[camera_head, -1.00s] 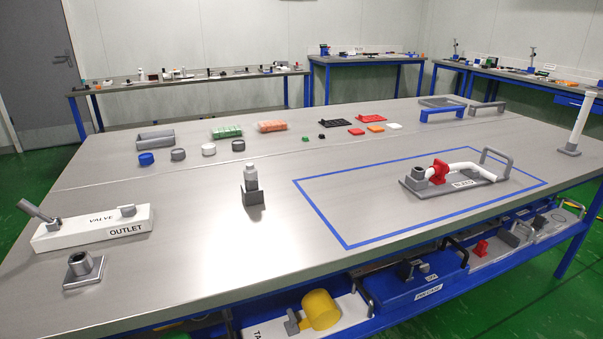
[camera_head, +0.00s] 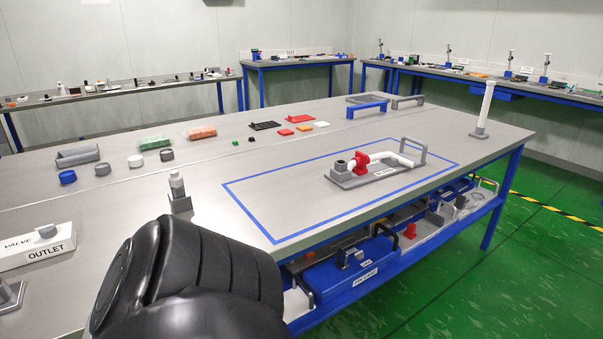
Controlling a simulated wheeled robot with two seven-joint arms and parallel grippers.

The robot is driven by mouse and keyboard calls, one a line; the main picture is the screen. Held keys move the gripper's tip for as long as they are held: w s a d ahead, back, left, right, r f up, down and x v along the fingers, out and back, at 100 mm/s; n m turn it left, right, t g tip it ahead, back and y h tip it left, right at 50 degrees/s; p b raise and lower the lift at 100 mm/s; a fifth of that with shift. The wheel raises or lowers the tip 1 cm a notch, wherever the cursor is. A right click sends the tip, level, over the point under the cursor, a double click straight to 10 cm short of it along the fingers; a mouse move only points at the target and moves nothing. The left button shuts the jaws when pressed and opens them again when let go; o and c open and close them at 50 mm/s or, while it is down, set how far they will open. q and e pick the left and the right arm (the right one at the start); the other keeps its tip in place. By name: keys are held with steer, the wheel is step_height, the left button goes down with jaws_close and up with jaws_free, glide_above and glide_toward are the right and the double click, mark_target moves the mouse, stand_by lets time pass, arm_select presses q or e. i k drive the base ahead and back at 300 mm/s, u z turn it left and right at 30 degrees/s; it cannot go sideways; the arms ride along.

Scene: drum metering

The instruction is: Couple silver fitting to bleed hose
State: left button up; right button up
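A grey plate (camera_head: 345,183) lies inside the blue taped rectangle. It carries a white hose (camera_head: 388,160), a red clamp-like part (camera_head: 361,160), a grey socket (camera_head: 340,167) at the left end and a grey handle. A label on it is too small to read surely. A pale silver-white stepped fitting (camera_head: 177,182) stands upright in a grey block (camera_head: 180,203) left of the rectangle, apart from the hose. Another grey socket piece (camera_head: 10,293) is cut off at the left edge. Neither gripper is visible; only a black link of my arm shows at the bottom.
The white block marked OUTLET (camera_head: 35,248) is at the left. Grey and blue caps and coloured parts lie toward the back. A white post (camera_head: 486,105) stands at the right corner. A lower shelf holds a blue case (camera_head: 345,275). The taped area's front is clear.

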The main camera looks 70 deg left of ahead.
mark_target(176, 180)
steer(key=z, duration=0.3)
steer(key=k, duration=1.15)
steer(key=u, duration=1.6)
